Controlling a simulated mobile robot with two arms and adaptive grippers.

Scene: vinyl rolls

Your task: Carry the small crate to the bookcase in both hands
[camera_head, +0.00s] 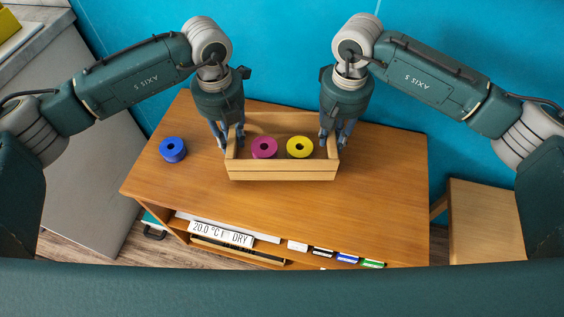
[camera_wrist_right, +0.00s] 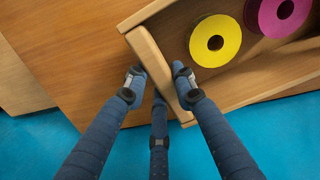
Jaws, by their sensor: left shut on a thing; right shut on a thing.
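The small wooden crate (camera_head: 283,172) is on or just above the wooden bookcase top (camera_head: 385,190); I cannot tell which. It holds a magenta vinyl roll (camera_head: 264,147) and a yellow vinyl roll (camera_head: 299,147), which also show in the right wrist view as the yellow roll (camera_wrist_right: 215,41) and the magenta roll (camera_wrist_right: 283,14). My left gripper (camera_head: 227,143) is shut on the crate's left end wall. My right gripper (camera_head: 333,138) is shut on its right end wall; in the right wrist view its fingers (camera_wrist_right: 160,85) straddle that wall (camera_wrist_right: 160,70).
A blue roll (camera_head: 173,149) stands on the top, left of the crate. The shelf below holds a sign (camera_head: 222,234) and several small boxes (camera_head: 322,252). A teal wall (camera_head: 290,50) rises behind. A wooden stool or table (camera_head: 482,225) stands at right. The top right of the crate is clear.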

